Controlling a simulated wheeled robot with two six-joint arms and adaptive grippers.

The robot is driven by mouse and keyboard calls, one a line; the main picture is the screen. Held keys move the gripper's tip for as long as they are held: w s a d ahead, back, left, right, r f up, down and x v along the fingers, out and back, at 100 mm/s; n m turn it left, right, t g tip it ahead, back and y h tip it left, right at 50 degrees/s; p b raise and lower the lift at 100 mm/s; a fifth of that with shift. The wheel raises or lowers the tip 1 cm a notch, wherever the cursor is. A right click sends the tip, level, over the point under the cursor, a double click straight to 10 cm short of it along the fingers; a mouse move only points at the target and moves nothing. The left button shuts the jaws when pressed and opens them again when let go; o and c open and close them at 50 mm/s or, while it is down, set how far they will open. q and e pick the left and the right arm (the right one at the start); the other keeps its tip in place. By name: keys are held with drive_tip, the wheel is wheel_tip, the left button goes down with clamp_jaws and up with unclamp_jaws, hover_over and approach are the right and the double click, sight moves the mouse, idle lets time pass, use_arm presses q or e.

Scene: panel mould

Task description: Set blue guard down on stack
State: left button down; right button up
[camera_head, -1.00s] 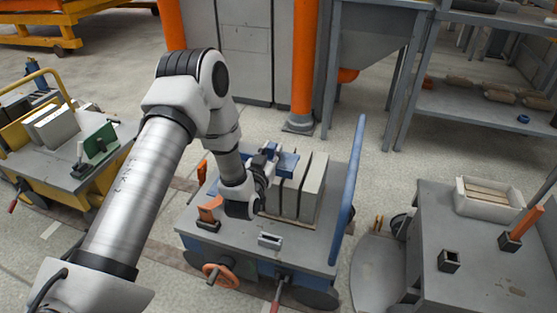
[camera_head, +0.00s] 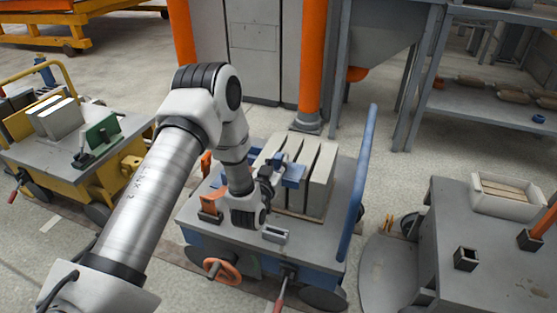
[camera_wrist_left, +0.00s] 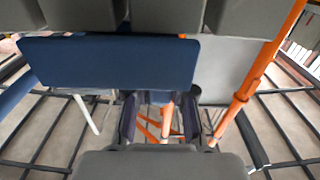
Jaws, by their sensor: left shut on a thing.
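The blue guard (camera_head: 293,176) is at the near face of the stack of upright grey panels (camera_head: 321,178) on the blue cart. My left gripper (camera_head: 277,180) is shut on the guard and reaches it from the near left. In the left wrist view the guard (camera_wrist_left: 105,62) is a wide flat blue plate beyond my left gripper's fingers (camera_wrist_left: 160,118), with the grey panels (camera_wrist_left: 165,15) along the top edge. I cannot tell whether the guard touches the panels. My arm hides part of the stack's left side. My right gripper is not in view.
The blue cart (camera_head: 235,235) has an orange clamp (camera_head: 211,203), a small grey socket (camera_head: 275,234) and a blue rail (camera_head: 361,165) at its right. A yellow cart (camera_head: 60,165) stands left. A grey table (camera_head: 440,265) with a white bin (camera_head: 507,208) stands right.

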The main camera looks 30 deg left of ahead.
use_arm(q)
drive_tip(key=shift+f+b, duration=0.45)
drive_tip(key=shift+f, duration=0.15)
drive_tip(key=c, duration=0.9)
unclamp_jaws()
